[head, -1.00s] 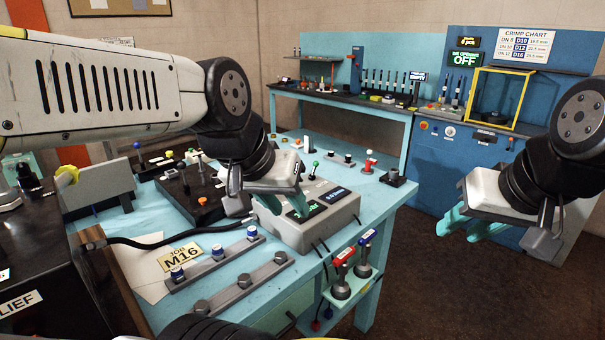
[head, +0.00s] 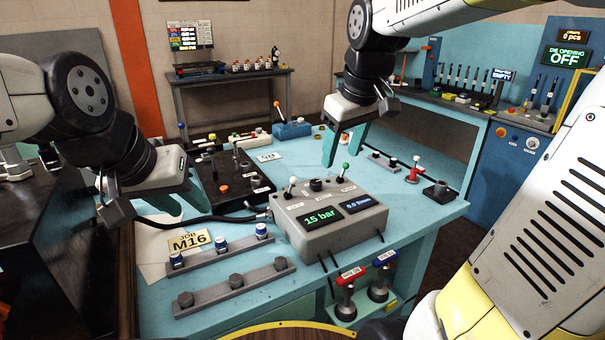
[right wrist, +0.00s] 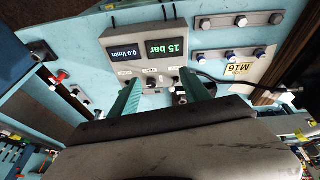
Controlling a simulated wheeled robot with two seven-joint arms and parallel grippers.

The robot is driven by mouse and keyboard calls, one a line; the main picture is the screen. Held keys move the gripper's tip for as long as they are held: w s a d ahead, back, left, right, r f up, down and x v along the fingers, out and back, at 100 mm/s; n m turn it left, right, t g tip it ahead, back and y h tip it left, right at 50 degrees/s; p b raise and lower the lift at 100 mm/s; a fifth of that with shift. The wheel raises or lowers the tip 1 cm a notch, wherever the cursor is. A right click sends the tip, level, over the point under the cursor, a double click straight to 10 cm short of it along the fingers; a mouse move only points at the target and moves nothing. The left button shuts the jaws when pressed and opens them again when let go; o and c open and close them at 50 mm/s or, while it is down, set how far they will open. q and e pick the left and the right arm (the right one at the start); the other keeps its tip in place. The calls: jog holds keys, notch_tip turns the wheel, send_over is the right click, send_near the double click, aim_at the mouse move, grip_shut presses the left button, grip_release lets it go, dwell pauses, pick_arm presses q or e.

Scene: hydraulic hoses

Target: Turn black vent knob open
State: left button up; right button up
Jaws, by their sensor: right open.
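The grey console (head: 330,228) on the blue bench shows 15 bar on one screen and a flow reading on the other. My right gripper (head: 344,150) is open and empty, above and behind the console. In the right wrist view the black knob (right wrist: 152,83) appears between the open fingers (right wrist: 161,80), which look apart from it. My left gripper (head: 186,206) is open and empty, left of the console near the black hose.
A black panel (head: 230,183) with small controls lies left of the console.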

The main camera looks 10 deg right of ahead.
jog(key=w+a+f+n+g, duration=0.25)
jog(key=w+n, duration=0.25)
jog(key=w, duration=0.7)
jog(key=n+h, duration=0.1)
jog(key=n, duration=0.2)
send_near(316, 182)
jog(key=shift+w+g, duration=0.35)
jog(key=shift+g, duration=0.1)
jog(key=shift+w+f, duration=0.15)
jog(key=shift+f, duration=0.2)
notch_tip(316, 182, down, 8)
jog(key=shift+w+r, duration=0.1)
jog(key=shift+c, duration=0.2)
grip_shut()
